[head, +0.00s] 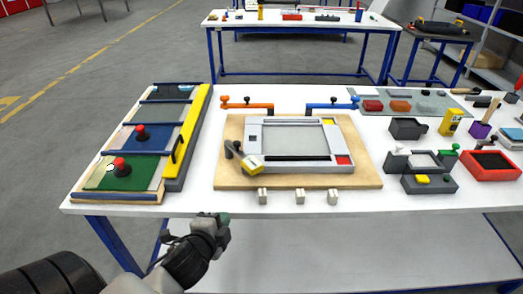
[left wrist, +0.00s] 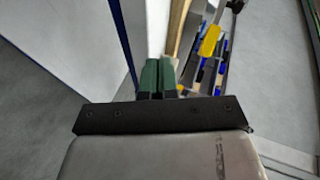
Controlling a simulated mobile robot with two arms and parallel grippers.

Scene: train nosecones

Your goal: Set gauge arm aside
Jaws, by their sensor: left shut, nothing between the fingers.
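A grey rectangular frame fixture (head: 338,148) lies on a wooden board (head: 227,180) in the middle of the white table. At its front left corner sits a small yellow and pale block (head: 250,164) beside dark knobs (head: 233,150); this may be the gauge arm, but I cannot tell for sure. My left gripper (head: 224,218) is in front of the table's front edge, apart from the fixture. In the left wrist view its green fingers (left wrist: 158,70) are together with nothing between them. My right gripper is not in view.
A rack with coloured panels and a yellow rail (head: 188,135) stands at the left. Orange (head: 247,104) and blue (head: 332,105) clamps sit behind the frame. Grey fixtures and a red tray (head: 490,166) crowd the right. Small grey blocks line the board's front; bare tabletop (head: 190,203) shows at front left.

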